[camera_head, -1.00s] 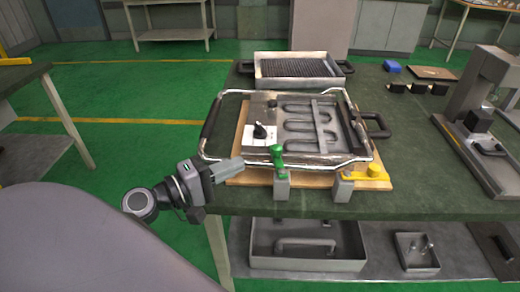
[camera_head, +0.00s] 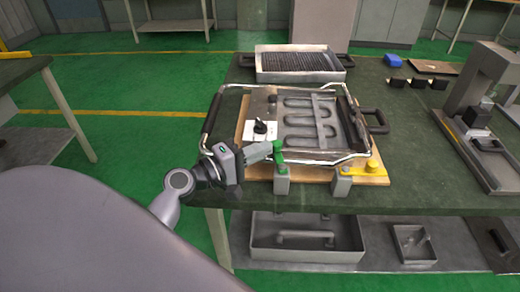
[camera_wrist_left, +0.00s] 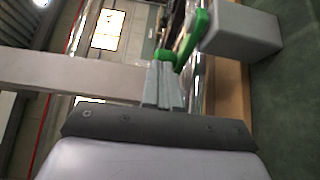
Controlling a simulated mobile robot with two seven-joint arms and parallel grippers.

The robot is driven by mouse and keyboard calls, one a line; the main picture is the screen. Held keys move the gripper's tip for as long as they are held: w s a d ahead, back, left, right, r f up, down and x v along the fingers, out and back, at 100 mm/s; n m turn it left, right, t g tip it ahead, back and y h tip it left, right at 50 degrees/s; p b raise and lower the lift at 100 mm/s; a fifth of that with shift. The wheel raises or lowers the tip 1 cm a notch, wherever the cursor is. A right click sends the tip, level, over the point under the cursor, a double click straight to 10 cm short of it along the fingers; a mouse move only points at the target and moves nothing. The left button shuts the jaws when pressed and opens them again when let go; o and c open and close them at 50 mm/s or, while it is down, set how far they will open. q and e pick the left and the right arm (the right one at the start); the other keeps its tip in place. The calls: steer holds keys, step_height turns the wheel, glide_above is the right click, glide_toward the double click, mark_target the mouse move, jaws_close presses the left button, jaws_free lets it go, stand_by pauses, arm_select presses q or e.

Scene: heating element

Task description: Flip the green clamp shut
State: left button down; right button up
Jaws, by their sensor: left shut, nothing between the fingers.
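The green clamp (camera_head: 279,157) sits on a grey block (camera_head: 282,181) at the front edge of the workbench. My left gripper (camera_head: 270,149) is shut and empty, with its fingertips at the left of the green clamp's handle. In the left wrist view the shut fingers (camera_wrist_left: 166,84) point at the green clamp (camera_wrist_left: 187,42), and the tips seem to touch or nearly touch it. The heating element unit (camera_head: 300,115) with its metal frame lies on a wooden board behind the clamp. My right gripper is not in view.
A yellow clamp (camera_head: 376,166) lies flat on a second block to the right. A ribbed tray (camera_head: 300,65) stands at the back. A press-like stand (camera_head: 475,100) is at the right. A lower shelf holds a metal bin (camera_head: 305,240).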

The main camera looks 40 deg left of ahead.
arm_select(q)
steer(key=shift+w+f+m+g+h+b, duration=0.25)
steer(key=shift+w+m+g+h+b, duration=0.2)
steer(key=shift+m+h+b, duration=0.5)
steer(key=shift+w+d+r+b, duration=0.1)
steer(key=shift+w+r+b, duration=0.1)
steer(key=shift+w+b, duration=0.15)
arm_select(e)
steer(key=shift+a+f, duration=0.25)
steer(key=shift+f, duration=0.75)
arm_select(q)
steer(key=shift+r, duration=0.1)
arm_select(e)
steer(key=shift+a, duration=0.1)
